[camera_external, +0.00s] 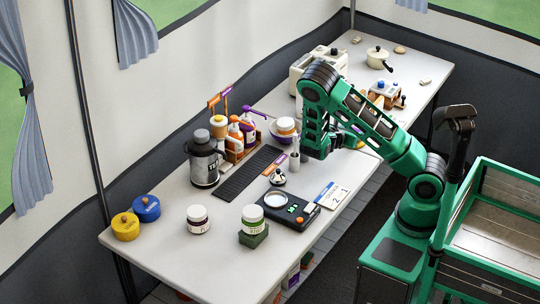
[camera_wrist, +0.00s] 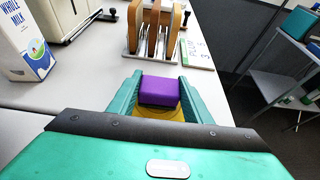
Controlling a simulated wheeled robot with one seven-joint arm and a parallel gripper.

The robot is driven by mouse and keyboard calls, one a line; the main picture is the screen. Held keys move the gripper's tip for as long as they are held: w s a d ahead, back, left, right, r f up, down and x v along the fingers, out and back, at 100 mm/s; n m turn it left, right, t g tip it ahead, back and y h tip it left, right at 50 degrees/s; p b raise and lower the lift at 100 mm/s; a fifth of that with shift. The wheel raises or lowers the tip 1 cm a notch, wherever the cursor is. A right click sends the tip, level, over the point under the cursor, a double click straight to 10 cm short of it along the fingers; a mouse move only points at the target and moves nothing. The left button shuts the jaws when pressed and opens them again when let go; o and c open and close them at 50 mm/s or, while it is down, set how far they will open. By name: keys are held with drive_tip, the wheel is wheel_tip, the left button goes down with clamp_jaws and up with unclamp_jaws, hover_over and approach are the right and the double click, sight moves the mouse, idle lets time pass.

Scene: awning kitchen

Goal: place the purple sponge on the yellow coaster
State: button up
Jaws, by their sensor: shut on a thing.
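The purple sponge (camera_wrist: 159,91) sits between the two green fingers of my gripper (camera_wrist: 160,84) in the wrist view, and the gripper is shut on it. The yellow coaster (camera_wrist: 160,113) shows just below and in front of the sponge, between the fingers. Whether the sponge touches the coaster or is held just above it, I cannot tell. In the external view my gripper (camera_external: 343,140) is low over the table's right edge, and a bit of the yellow coaster (camera_external: 360,144) shows beside it. The sponge is hidden there by the arm.
A milk carton (camera_wrist: 25,45) and a cream-coloured appliance (camera_wrist: 62,14) are at the left. Jars and a scale (camera_external: 290,211) stand on the near table.

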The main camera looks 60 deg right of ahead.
drive_tip(key=o, duration=1)
drive_tip(key=shift+f, duration=0.1)
